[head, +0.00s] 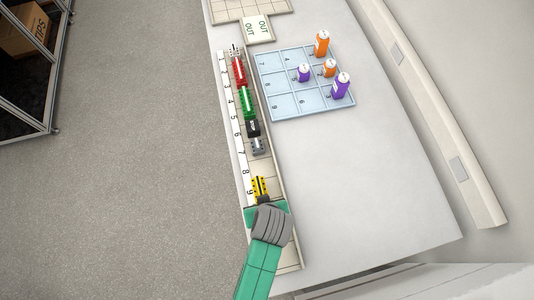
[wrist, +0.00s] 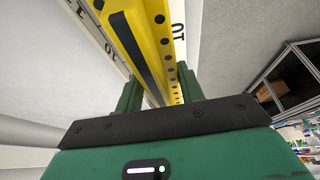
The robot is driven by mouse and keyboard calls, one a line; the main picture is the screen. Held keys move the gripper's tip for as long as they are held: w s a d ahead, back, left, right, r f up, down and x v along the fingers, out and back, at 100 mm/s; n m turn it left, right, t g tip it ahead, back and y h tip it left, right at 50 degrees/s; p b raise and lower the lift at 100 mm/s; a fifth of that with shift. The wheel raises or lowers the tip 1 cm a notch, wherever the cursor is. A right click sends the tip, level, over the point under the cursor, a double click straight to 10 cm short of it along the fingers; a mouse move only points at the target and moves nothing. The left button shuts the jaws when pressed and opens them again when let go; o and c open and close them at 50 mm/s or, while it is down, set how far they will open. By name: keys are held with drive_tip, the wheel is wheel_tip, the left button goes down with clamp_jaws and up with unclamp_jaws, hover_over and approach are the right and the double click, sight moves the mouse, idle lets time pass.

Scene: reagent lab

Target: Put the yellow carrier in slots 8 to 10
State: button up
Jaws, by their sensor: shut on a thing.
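The yellow carrier (head: 260,187) shows dark marks on top in the head view. It is at the numbered rail (head: 238,150), near the labels 8 and 9. My gripper (head: 265,209) covers its near end. In the wrist view the yellow carrier (wrist: 137,38) runs between the two fingers of my gripper (wrist: 160,92), which are shut on it. A label reading 10 shows on each side of it there. Whether the carrier rests on the rail or hangs just above it, I cannot tell. My gripper hides the slots beyond 9 in the head view.
Red (head: 239,72), green (head: 247,102), black (head: 253,128) and grey (head: 258,145) carriers stand in a row farther up the rail. A bare stretch lies between grey and yellow. A blue tray (head: 285,84) with orange and purple bottles is to the right.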

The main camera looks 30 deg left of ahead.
drive_tip(key=w, duration=0.2)
drive_tip(key=w+a, duration=0.1)
drive_tip(key=w, duration=0.1)
drive_tip(key=w+a, duration=0.1)
drive_tip(key=w, duration=0.1)
drive_tip(key=shift+w+a+f, duration=0.1)
drive_tip(key=shift+a+f, duration=0.05)
drive_tip(key=shift+f, duration=0.15)
drive_tip(key=shift+d+x, duration=0.15)
drive_tip(key=shift+x, duration=0.75)
drive_tip(key=shift+d+x, duration=0.15)
drive_tip(key=shift+x, duration=0.75)
drive_tip(key=shift+f, duration=0.25)
drive_tip(key=o, duration=0.8)
drive_tip(key=p+v, duration=0.1)
drive_tip(key=v, duration=1.1)
drive_tip(key=shift+r, duration=0.1)
